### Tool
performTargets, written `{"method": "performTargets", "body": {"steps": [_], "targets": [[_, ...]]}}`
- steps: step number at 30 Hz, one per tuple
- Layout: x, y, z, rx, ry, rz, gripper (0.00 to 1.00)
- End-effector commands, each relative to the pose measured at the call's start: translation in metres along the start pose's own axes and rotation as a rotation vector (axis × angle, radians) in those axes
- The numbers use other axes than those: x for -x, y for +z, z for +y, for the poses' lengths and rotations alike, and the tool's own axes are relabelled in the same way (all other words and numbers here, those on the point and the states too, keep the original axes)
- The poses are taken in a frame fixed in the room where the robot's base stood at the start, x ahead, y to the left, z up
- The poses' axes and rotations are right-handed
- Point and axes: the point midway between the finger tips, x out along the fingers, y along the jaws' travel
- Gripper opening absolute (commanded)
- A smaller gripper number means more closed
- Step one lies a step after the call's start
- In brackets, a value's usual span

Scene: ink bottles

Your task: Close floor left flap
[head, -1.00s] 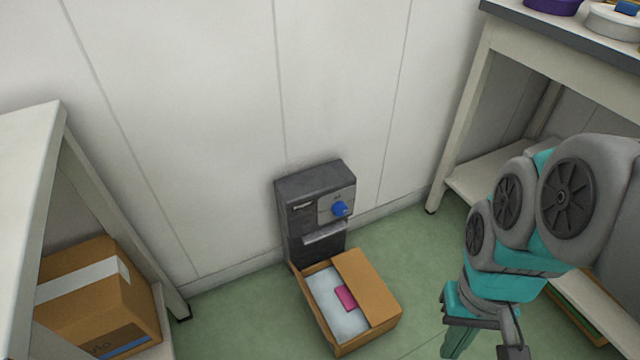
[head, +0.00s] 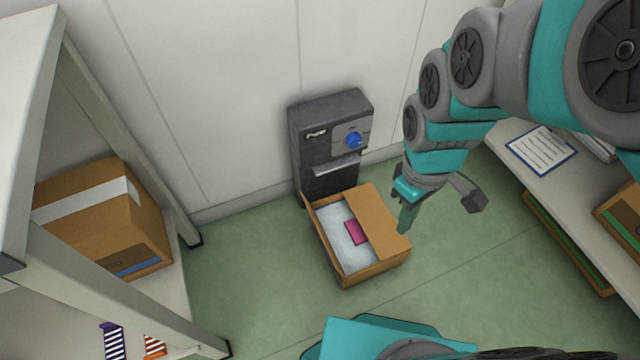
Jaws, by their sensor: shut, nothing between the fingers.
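An open cardboard box (head: 375,272) sits on the green floor against a dark grey machine. Its right flap (head: 378,222) lies over the right part of the opening. Its left flap (head: 320,238) shows only as a thin brown strip along the left edge, away from the opening. Inside, white filling (head: 342,228) and a pink item (head: 356,232) are visible. My gripper (head: 403,226) is shut and empty. It points down at the box's right side in the picture; I cannot tell whether it touches the box.
The grey machine (head: 330,130) with a blue knob (head: 353,140) stands behind the box at the wall. A shelf rack with a taped carton (head: 100,215) is at left. Floor left of the box is free.

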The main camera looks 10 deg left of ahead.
Motion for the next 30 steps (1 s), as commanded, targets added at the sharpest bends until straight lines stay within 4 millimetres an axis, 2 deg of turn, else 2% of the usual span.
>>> {"method": "performTargets", "body": {"steps": [1, 6, 12, 15, 18, 21, 26, 30], "targets": [[-0.017, -0.021, -0.001, 0.111, 0.002, 0.002, 0.0], [-0.059, -0.089, -0.012, 0.496, 0.021, 0.022, 0.0], [-0.115, -0.162, -0.042, 0.93, 0.04, 0.043, 0.0], [-0.139, -0.189, -0.059, 1.108, 0.052, 0.053, 0.0], [-0.157, -0.207, -0.073, 1.237, 0.06, 0.059, 0.0], [-0.167, -0.217, -0.081, 1.312, 0.065, 0.061, 0.0], [-0.176, -0.222, -0.084, 1.345, 0.07, 0.065, 0.0], [-0.194, -0.223, -0.084, 1.343, 0.069, 0.063, 0.0]]}}
